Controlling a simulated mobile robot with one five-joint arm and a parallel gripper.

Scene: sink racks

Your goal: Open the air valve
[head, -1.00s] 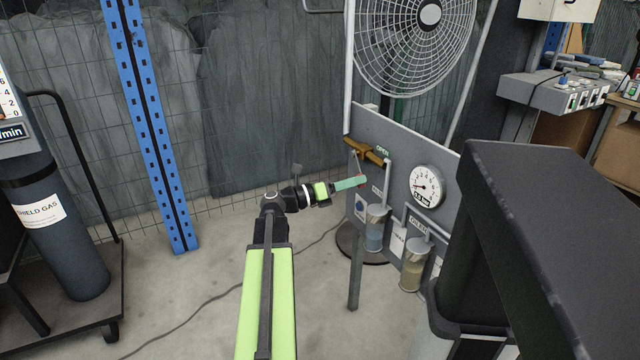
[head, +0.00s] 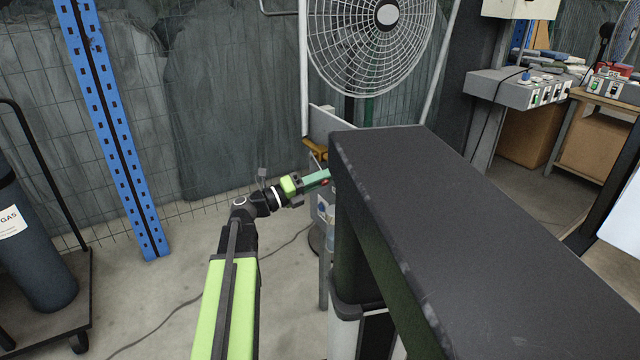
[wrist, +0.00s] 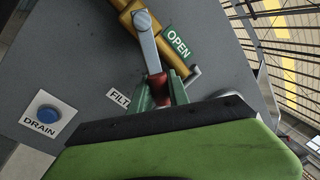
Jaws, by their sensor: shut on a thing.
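The air valve is a brass-yellow fitting on a grey panel; in the head view its body (head: 315,147) shows only in part beside a dark beam. In the wrist view the brass body (wrist: 178,62) runs diagonally, and a grey lever (wrist: 149,45) runs from its bolt down to a red grip (wrist: 158,86). A green OPEN label (wrist: 177,42) is right of the lever. My gripper (wrist: 160,92) has its green fingers either side of the red grip and is shut on it. In the head view my gripper (head: 322,178) reaches the panel's left edge.
A large dark beam (head: 480,220) fills the right and hides most of the panel. A fan (head: 380,35) stands behind. A blue post (head: 115,130) and a gas cylinder (head: 35,240) are left. The wrist view shows a blue DRAIN button (wrist: 49,114).

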